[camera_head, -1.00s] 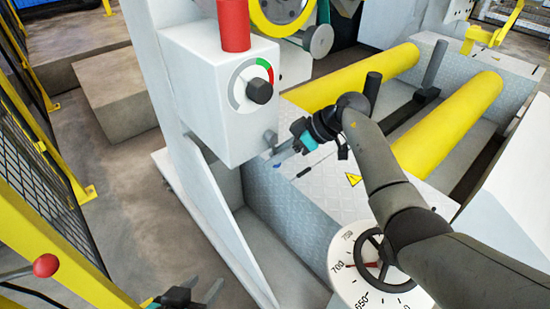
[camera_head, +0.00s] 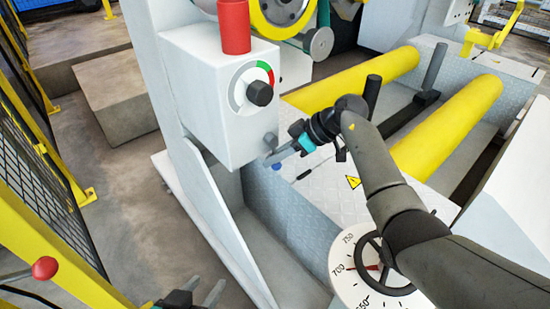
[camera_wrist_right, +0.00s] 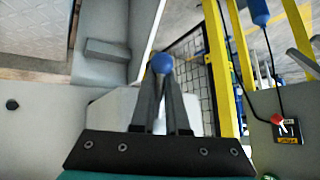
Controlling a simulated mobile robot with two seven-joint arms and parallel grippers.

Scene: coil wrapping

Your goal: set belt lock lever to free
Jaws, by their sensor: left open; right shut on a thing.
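My right gripper (camera_head: 277,156) is at the lower right edge of the white control box (camera_head: 212,105). In the right wrist view its two fingers (camera_wrist_right: 162,92) come together on a blue ball knob (camera_wrist_right: 162,62), which sits at the fingertips. A short grey stub (camera_head: 270,139) shows on the box just above the fingertips in the head view. My left gripper (camera_head: 203,294) is open and empty at the bottom edge, its lower part cut off.
The box carries a black selector knob (camera_head: 259,92) and a red cylinder (camera_head: 234,27). A dial with a handwheel (camera_head: 345,285) lies below my right arm. Yellow rollers (camera_head: 450,125) stand behind it. A red ball lever (camera_head: 45,267) and yellow fence (camera_head: 60,255) are at left.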

